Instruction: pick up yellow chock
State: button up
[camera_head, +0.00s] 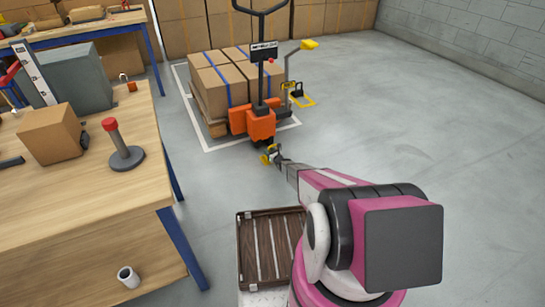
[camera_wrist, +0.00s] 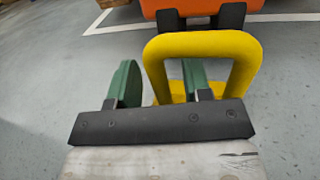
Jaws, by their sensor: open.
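The yellow chock (camera_wrist: 210,42) shows in the wrist view as a thick yellow loop handle, upright, just beyond my gripper (camera_wrist: 160,72). My gripper is open, with its two green fingers apart. The left finger is outside the loop, and the right finger shows within the loop's opening. The loop's left bar appears between the fingers; I cannot tell whether they touch it. The chock's lower part is mostly hidden behind my gripper. In the head view, the small yellow chock (camera_head: 265,159) is on the floor in front of the orange pallet truck, at the end of my arm.
The orange pallet truck (camera_head: 260,122) stands close behind the chock, with boxes (camera_head: 213,82) on a pallet. A post with a yellow top (camera_head: 310,44) stands beside it. A wooden workbench (camera_head: 85,205) is at left. The floor (camera_head: 420,110) at right is clear.

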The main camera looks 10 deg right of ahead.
grip_shut()
